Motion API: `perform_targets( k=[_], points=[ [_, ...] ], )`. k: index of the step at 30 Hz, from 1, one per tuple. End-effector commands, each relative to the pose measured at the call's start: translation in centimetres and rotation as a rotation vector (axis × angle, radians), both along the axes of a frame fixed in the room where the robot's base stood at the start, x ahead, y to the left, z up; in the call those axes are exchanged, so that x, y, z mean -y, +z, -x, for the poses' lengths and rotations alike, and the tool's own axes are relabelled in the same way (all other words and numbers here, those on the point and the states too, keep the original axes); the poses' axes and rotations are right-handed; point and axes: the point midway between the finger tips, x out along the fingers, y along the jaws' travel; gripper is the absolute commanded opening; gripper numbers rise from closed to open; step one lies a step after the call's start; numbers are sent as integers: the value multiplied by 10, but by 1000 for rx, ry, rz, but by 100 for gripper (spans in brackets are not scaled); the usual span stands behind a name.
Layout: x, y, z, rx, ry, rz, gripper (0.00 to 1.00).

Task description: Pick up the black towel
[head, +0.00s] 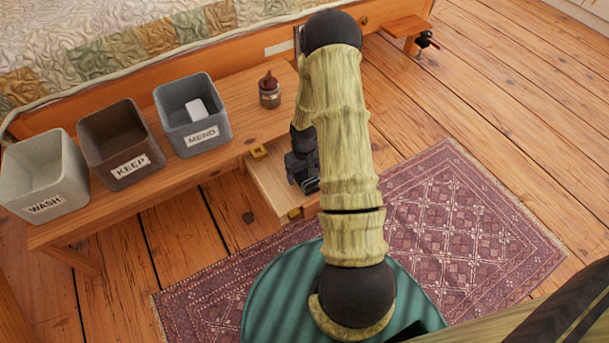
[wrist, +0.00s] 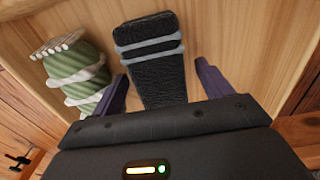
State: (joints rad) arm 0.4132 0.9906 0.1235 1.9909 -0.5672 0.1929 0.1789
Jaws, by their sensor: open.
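The black towel (wrist: 153,72) is a dark, textured, narrow bundle with two grey bands across its far part. It lies on the pale wooden floor of an open drawer (head: 264,178). In the wrist view my gripper (wrist: 163,72) is open, with one purple finger on each side of the towel's near part. I cannot tell whether the fingers touch it or how high they are above the drawer floor. In the head view my gripper (head: 305,172) is over the drawer, and my arm hides much of the drawer and the towel.
A green roll with cream bands (wrist: 78,76) lies left of the towel, close to my left finger. On the bench (head: 234,150) stand bins labelled WASH (head: 45,180), KEEP (head: 118,148) and MEND (head: 192,118), plus a small jar (head: 269,92). A purple rug (head: 450,225) covers the floor.

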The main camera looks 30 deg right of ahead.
Motion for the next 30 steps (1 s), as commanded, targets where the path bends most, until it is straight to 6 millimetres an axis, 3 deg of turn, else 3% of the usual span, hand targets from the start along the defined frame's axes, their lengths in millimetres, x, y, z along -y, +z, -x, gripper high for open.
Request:
perform_targets(
  k=[4,5,12,23,30],
  points=[
    [0,0,0,0,0,0,78],
    [0,0,0,0,0,0,74],
    [0,0,0,0,0,0,27],
    [0,8,0,0,-1,0,27],
    [0,46,0,2,-1,1,27]
  ],
)
